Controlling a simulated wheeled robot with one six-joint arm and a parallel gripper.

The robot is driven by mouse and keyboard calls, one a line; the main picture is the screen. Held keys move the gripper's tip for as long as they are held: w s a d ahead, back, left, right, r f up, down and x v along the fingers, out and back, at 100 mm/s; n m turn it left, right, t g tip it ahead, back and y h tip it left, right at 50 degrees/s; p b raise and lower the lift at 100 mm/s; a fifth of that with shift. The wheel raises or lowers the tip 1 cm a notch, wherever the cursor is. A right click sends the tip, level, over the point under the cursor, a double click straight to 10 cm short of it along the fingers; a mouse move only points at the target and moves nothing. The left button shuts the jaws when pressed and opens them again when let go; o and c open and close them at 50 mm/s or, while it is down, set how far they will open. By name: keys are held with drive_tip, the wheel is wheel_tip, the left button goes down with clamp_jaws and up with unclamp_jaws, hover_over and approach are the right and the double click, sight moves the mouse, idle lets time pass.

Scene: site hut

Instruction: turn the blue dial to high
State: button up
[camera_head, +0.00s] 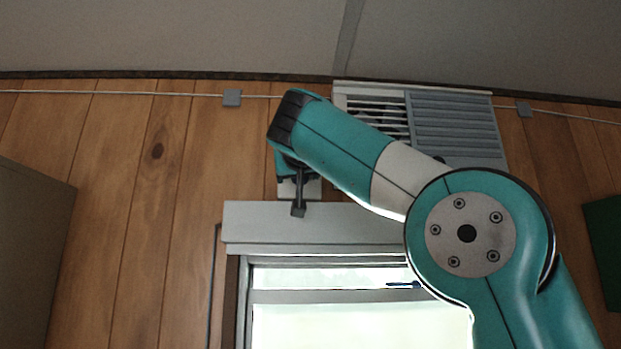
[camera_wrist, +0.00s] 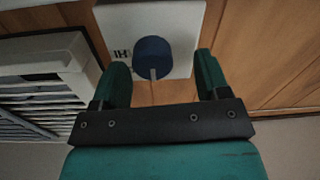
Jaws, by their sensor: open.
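The blue dial (camera_wrist: 152,57) sits on a white plate (camera_wrist: 183,18) on the wooden wall in the wrist view. A light pointer mark on the dial points toward the bottom of that picture. Dark lettering that looks like an upside-down "HI" (camera_wrist: 122,54) is on the plate left of the dial. My gripper (camera_wrist: 162,70) is open, its two green fingers either side of the dial in the picture; contact cannot be seen. In the head view the white plate (camera_head: 313,189) shows partly behind my wrist, and the dial is hidden.
A slatted vent unit (camera_head: 462,128) is on the wall beside the plate, also at left in the wrist view (camera_wrist: 40,65). A window (camera_head: 340,325) with a grey top ledge (camera_head: 320,222) lies below. A cable (camera_head: 150,94) runs along the wall top.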

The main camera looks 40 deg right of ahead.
drive_tip(key=shift+w+d, duration=0.25)
drive_tip(key=shift+d, duration=0.1)
drive_tip(key=shift+d, duration=0.1)
drive_tip(key=shift+s+d, duration=0.1)
drive_tip(key=shift+c, duration=0.7)
drive_tip(key=c, duration=0.8)
